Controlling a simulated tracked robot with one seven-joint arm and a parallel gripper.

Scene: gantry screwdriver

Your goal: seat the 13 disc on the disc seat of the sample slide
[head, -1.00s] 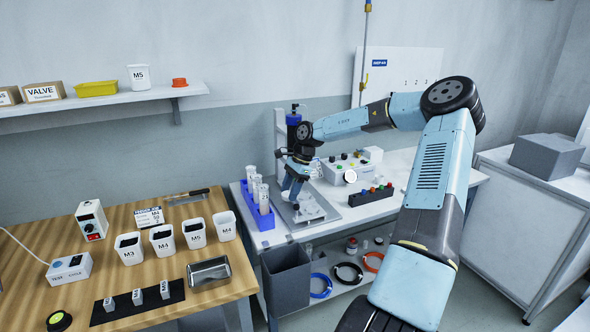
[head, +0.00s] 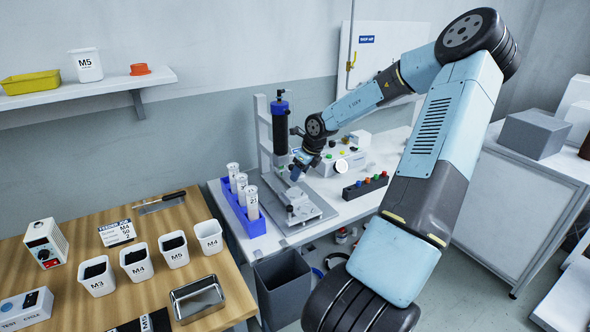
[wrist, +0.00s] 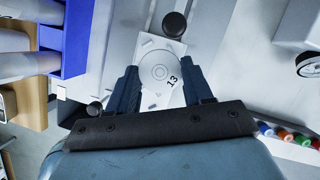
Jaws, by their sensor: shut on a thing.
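The 13 disc (wrist: 158,68) is a pale round piece with rings on it, beside the black number 13 in the wrist view. My gripper (wrist: 161,76) has its dark fingers on either side of the disc and is shut on it. In the head view my gripper (head: 297,174) is by the press stand, and the disc is too small to make out there. The sample slide (wrist: 152,44) is the pale plate behind the disc, with a dark knob. It also shows in the head view (head: 303,208). The disc hides the seat, and I cannot tell whether they touch.
A blue rack (head: 240,212) of white tubes stands left of the press stand (head: 264,140). A control box (head: 335,160) and a dark button strip (head: 366,187) are to the right. A grey bin (head: 284,287) is below the bench front. A wooden table with labelled cups is at left.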

